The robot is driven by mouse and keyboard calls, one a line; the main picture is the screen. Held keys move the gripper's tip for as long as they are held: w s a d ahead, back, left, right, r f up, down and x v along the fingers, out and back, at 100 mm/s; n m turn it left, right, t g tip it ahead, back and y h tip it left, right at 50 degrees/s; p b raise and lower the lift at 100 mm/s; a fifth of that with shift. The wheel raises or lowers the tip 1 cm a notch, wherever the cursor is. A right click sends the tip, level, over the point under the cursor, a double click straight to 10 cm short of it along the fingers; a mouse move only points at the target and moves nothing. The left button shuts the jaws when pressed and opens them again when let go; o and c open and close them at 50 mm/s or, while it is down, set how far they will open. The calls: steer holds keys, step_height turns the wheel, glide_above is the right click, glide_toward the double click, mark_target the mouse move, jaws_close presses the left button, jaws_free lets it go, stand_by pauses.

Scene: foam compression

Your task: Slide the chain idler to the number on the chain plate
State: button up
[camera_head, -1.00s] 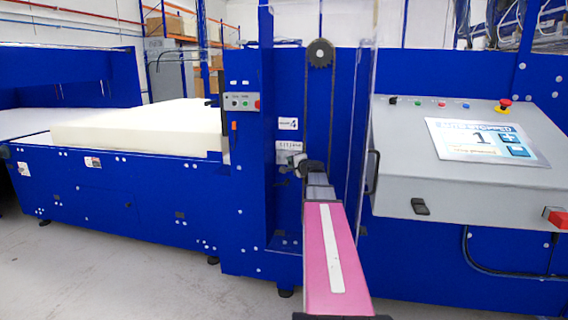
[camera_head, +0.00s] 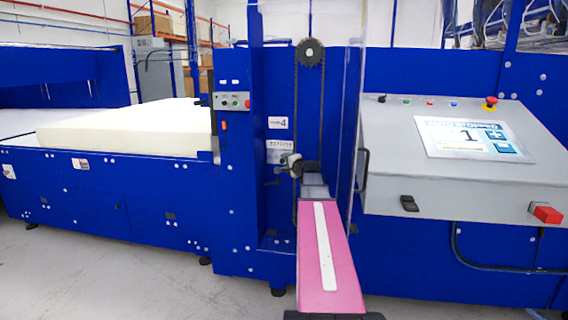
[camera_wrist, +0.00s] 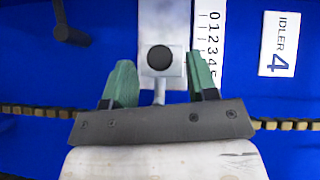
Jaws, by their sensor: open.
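The chain idler (camera_wrist: 175,70) is a pale grey block with a round black knob, at the upper middle of the wrist view. My gripper (camera_wrist: 162,64) is open, with one green finger at each side of the idler. A gap shows on the left; whether the right finger touches it, I cannot tell. A white number scale (camera_wrist: 209,38) lies right of the idler. A white label (camera_wrist: 281,45) reads "IDLER 4". In the head view my gripper (camera_head: 304,167) is at the blue column, below the white label (camera_head: 280,123) and the scale plate (camera_head: 280,145), partly hiding the idler.
The chain (camera_wrist: 25,110) crosses the wrist view behind my gripper. In the head view it hangs from a dark sprocket (camera_head: 310,52). A grey control console (camera_head: 460,170) stands close on the right. A cream foam block (camera_head: 125,128) lies on the left bed.

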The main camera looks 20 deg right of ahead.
steer(key=v, duration=0.8)
steer(key=shift+s, duration=0.4)
steer(key=s+a+f+n+g+y, duration=0.1)
steer(key=s+a+f+n+g, duration=0.3)
steer(key=a+f, duration=0.65)
steer(key=s+a+f+n+g+y, duration=0.15)
steer(key=a+f+n+g, duration=0.3)
steer(key=a+f, duration=0.55)
steer(key=s+a+f+n+g+h, duration=0.5)
steer(key=s+a+f+g, duration=0.3)
steer(key=s, duration=0.7)
step_height(320, 180, down, 5)
steer(key=shift+a+r+h, duration=0.25)
steer(key=shift+a+h, duration=0.1)
steer(key=shift+a, duration=0.65)
steer(key=shift+s+n, duration=0.1)
steer(key=shift+n, duration=0.15)
